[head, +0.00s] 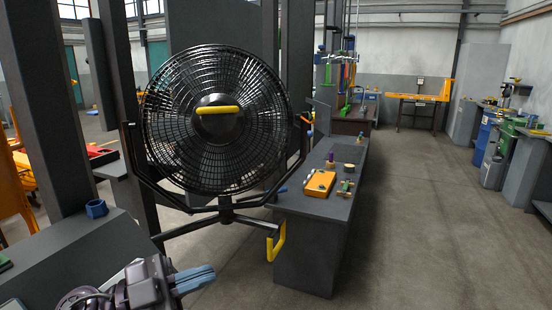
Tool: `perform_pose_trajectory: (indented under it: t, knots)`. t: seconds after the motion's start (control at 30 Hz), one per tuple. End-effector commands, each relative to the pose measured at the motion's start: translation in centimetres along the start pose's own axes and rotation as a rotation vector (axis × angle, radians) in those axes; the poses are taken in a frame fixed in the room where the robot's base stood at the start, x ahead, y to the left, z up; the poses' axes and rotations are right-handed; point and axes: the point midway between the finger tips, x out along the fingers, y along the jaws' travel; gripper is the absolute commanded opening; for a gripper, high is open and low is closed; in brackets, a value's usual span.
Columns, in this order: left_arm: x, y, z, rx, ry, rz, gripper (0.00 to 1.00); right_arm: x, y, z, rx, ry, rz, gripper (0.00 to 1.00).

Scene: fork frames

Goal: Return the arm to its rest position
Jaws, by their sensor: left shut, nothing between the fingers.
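My left gripper (194,279) shows at the bottom of the head view, left of the middle. Its blue fingers are shut with nothing between them, and they point to the right. The gripper is in front of a grey surface (60,255) and apart from the fan's stand. The left arm behind it is mostly cut off by the lower edge of the view. My right gripper is not in the view.
A large black fan (205,150) with a yellow bar stands ahead. A blue nut-shaped piece (96,208) sits on the grey surface. A dark bench (315,238) holds an orange box (319,184). Open floor (420,220) lies to the right.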

Motion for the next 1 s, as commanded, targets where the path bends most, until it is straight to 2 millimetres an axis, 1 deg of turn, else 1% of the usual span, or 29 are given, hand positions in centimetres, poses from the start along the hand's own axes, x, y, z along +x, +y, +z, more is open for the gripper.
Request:
perform_pose_trajectory:
  t: [0.03, 0.13, 0.23, 0.33, 0.47, 0.5, 0.57, 0.6, 0.67, 0.73, 0.77, 0.8, 0.9, 1.0]
  knots:
    - [-0.3, -0.6, 0.2, -0.023, -0.004, -0.111, 0.0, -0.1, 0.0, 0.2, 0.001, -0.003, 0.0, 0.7]
    - [-1.6, -2.0, 0.9, -0.055, -0.047, -0.325, 0.0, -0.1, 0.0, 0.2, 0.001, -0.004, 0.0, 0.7]
    - [-3.6, -3.0, 2.3, -0.097, -0.129, -0.525, 0.0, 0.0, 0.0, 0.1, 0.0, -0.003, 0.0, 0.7]
    - [-6.2, -3.4, 4.2, -0.147, -0.249, -0.704, 0.0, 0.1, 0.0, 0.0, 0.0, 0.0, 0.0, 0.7]
    - [-10.2, -2.4, 6.8, -0.234, -0.451, -0.896, 0.0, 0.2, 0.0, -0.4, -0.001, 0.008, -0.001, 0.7]
    - [-11.5, -1.8, 7.7, -0.265, -0.522, -0.944, 0.0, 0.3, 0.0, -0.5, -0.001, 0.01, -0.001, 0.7]
    - [-13.5, -0.6, 8.9, -0.314, -0.635, -1.005, 0.0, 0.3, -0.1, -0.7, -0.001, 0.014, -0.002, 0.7]
    - [-14.8, 0.4, 9.6, -0.351, -0.713, -1.037, 0.0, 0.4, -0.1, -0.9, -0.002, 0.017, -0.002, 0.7]
    - [-16.8, 2.2, 10.6, -0.411, -0.835, -1.074, 0.0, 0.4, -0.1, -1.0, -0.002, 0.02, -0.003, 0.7]
    - [-19.0, 4.7, 11.6, -0.488, -0.98, -1.097, 0.0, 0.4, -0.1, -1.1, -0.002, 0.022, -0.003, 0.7]
    - [-19.9, 5.9, 11.8, -0.523, -1.043, -1.101, 0.0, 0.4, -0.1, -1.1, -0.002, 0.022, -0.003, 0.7]
    - [-21.0, 7.5, 12.1, -0.57, -1.126, -1.098, 0.0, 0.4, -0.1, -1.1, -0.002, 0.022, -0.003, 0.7]
    - [-23.2, 11.4, 12.4, -0.684, -1.304, -1.065, 0.0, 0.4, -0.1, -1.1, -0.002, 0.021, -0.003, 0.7]
    - [-24.6, 14.5, 12.2, -0.774, -1.428, -1.018, 0.0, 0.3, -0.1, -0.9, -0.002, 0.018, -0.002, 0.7]
